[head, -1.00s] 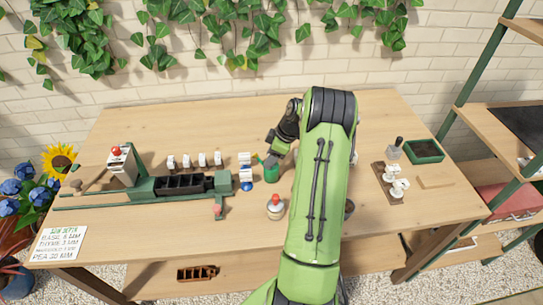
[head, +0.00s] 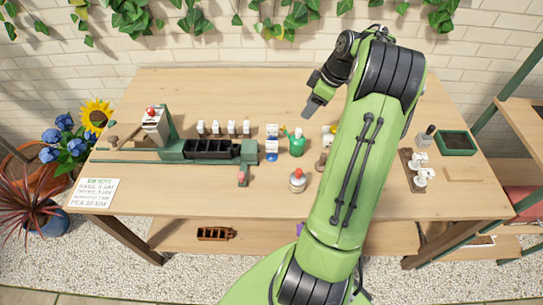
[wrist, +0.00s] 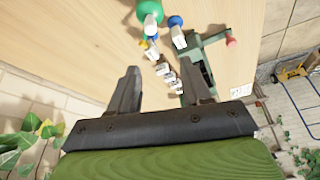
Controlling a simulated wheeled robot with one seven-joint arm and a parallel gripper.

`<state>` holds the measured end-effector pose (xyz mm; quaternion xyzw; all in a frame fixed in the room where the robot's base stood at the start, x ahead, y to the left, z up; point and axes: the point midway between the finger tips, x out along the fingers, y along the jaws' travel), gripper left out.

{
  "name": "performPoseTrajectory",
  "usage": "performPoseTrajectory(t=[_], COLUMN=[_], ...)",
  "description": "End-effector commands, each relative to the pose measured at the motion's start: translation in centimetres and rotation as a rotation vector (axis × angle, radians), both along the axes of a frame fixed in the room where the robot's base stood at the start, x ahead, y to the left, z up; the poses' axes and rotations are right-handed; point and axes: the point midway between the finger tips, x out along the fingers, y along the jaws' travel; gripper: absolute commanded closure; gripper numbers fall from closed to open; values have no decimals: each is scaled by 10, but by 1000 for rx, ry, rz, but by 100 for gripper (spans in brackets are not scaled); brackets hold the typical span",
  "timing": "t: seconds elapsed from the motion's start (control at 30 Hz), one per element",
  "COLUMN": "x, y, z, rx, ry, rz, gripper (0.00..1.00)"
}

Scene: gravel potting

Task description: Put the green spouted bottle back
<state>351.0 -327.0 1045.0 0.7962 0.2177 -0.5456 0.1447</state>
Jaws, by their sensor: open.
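The green spouted bottle (head: 297,145) stands upright on the table, right of the middle and just right of a white-and-blue dispenser (head: 272,150). A green round shape at the top edge of the wrist view (wrist: 150,9) looks like the bottle, partly cut off. My gripper (head: 311,108) is above the back of the table, behind the bottle and apart from it. In the wrist view my gripper (wrist: 162,67) has its fingers wide apart, with nothing between them.
A green rig with a dark trough (head: 212,149) fills the table's left side, with several small white-labelled items behind it. A red-topped jar (head: 298,181) stands in front of the bottle. White pieces on a wooden strip (head: 418,172) and a soil tray (head: 457,143) are at right.

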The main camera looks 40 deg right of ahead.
Motion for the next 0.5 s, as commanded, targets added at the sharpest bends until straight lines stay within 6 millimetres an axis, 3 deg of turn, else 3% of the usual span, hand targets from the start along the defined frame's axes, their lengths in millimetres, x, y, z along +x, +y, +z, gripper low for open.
performPoseTrajectory(t=[0.1, 0.23, 0.4, 0.5], x=[18, 5, -56, -103], y=[75, 166, 264, 300], z=[50, 94, 126, 127], rx=[-44, -87, -101, -70], ry=[32, 48, -5, -55], rz=[-39, -145, -302, -393], gripper=[52, 52, 52, 52])
